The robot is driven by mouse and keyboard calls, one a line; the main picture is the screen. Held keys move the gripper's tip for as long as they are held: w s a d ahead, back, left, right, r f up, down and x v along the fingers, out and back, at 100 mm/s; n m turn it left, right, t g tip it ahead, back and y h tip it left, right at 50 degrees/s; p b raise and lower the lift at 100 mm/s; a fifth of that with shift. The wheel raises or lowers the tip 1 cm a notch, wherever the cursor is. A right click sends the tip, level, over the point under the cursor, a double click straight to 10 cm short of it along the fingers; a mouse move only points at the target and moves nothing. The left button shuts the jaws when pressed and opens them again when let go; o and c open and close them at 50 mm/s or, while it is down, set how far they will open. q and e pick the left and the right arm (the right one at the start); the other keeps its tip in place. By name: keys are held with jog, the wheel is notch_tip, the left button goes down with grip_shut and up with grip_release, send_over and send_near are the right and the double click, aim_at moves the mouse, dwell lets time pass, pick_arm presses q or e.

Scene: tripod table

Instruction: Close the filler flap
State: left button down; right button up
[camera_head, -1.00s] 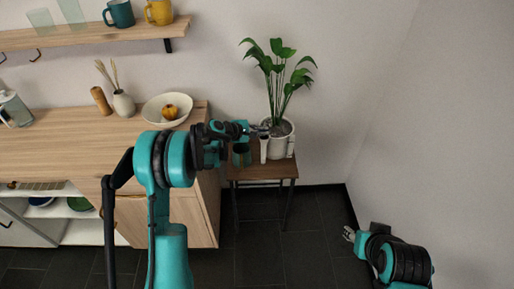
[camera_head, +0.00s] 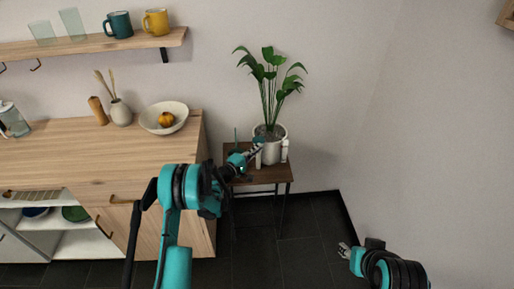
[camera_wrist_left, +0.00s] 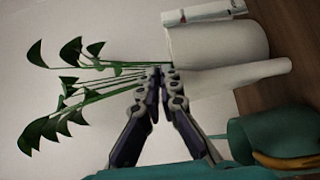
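A white plant pot (camera_head: 270,153) with a tall leafy plant stands on a small brown side table (camera_head: 275,174). A slim white upright part (camera_head: 258,158) shows at the pot's front; in the left wrist view a white tube-like part (camera_wrist_left: 245,78) lies along the pot (camera_wrist_left: 220,45). I cannot make out whether a flap on it is open. My left gripper (camera_head: 261,142) is at the pot's left rim; in the left wrist view its fingertips (camera_wrist_left: 165,78) are together, empty, by the stems and rim. My right gripper (camera_head: 344,250) hangs low at the right, away from the table.
A white bottle (camera_head: 285,149) stands at the pot's right. A wooden cabinet (camera_head: 150,142) stands left of the table; dark floor is clear.

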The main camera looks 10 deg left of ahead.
pick_arm(q)
jog(key=shift+f, duration=0.15)
dwell(0.4)
jog(key=c, duration=1.8)
grip_release()
jog(key=shift+o, duration=0.2)
jog(key=shift+s, duration=0.1)
jog(key=v, duration=0.7)
jog(key=shift+f, duration=0.15)
jog(key=shift+s+a, duration=0.1)
jog(key=shift+s, duration=0.05)
